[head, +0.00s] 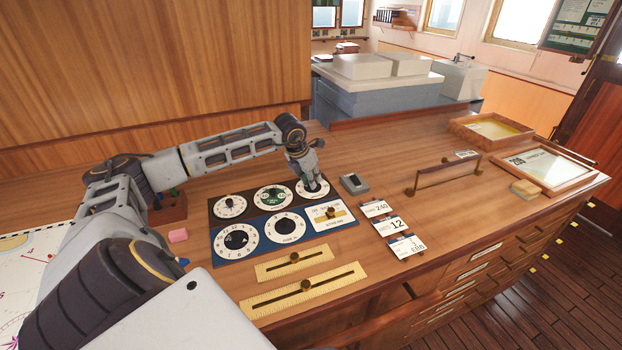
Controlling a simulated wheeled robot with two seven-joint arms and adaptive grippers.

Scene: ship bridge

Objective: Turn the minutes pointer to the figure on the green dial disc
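A dark dial panel (263,212) lies on the wooden desk. Its back row holds a left white dial (230,207), a middle dial with a green disc (273,197) and a right white dial (320,194). The figure on the green disc is too small to read surely. My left gripper (313,186) points down over the right back dial, its fingertips at the dial's middle. It hides that dial's pointer, and I cannot tell whether the fingers are closed on it. Which dial is marked minutes is not legible. My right gripper is out of view.
The front row has two larger dials (237,242) (284,227) and a stream slider plate (331,215). Brass sliders (304,288) lie in front. Number cards (390,223) and a small grey box (353,183) are to the right. A wooden rail (447,171) stands beyond.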

